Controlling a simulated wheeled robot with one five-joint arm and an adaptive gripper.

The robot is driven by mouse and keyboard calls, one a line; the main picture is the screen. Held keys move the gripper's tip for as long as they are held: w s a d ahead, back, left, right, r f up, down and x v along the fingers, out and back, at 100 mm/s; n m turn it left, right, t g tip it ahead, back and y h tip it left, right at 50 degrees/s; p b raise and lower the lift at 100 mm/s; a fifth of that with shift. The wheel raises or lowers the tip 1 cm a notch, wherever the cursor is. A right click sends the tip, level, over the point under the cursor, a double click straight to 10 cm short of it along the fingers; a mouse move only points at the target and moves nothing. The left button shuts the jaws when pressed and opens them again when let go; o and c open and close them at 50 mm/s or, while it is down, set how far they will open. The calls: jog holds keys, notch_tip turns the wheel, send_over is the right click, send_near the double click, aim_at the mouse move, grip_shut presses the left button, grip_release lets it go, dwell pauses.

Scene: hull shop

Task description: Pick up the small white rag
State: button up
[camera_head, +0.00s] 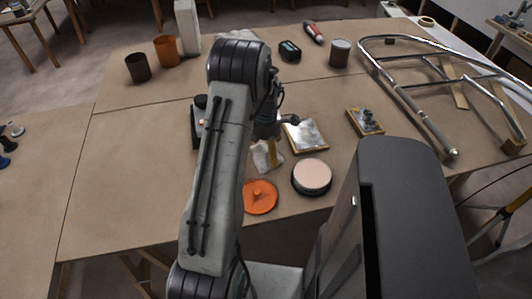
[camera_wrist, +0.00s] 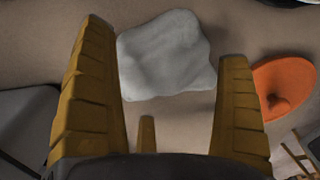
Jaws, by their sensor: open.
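The small white rag (camera_wrist: 166,55) lies crumpled on the brown table in the wrist view, ahead of and between my open fingers. In the head view the rag (camera_head: 262,156) shows partly behind my arm. My gripper (camera_wrist: 168,75) is open with yellow ridged fingers on either side, and nothing is held. In the head view my gripper (camera_head: 273,150) hangs over the table at the rag; most of it is hidden by my arm. I cannot tell the exact height of the fingertips above the table.
An orange lid with a knob (camera_head: 260,197) lies close to the rag. A round pale-topped tin (camera_head: 312,177), a silver-topped tray (camera_head: 306,136) and a small box (camera_head: 366,121) stand nearby. A metal tube frame (camera_head: 420,105) lies at right.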

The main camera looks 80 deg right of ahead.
aim_at(267, 148)
jog(key=shift+f, duration=0.1)
jog(key=shift+c, duration=0.3)
grip_shut()
dwell(0.7)
jog(key=shift+r, duration=0.45)
notch_tip(267, 148, up, 4)
jog(key=shift+s+f, duration=0.15)
jog(key=shift+f, duration=0.1)
jog(key=s+a+r, duration=0.1)
jog(key=s+r, duration=0.5)
jog(key=s, duration=0.5)
jog(key=shift+s+a+r+b, duration=0.15)
jog(key=shift+a+r+b, duration=0.15)
jog(key=shift+a, duration=0.05)
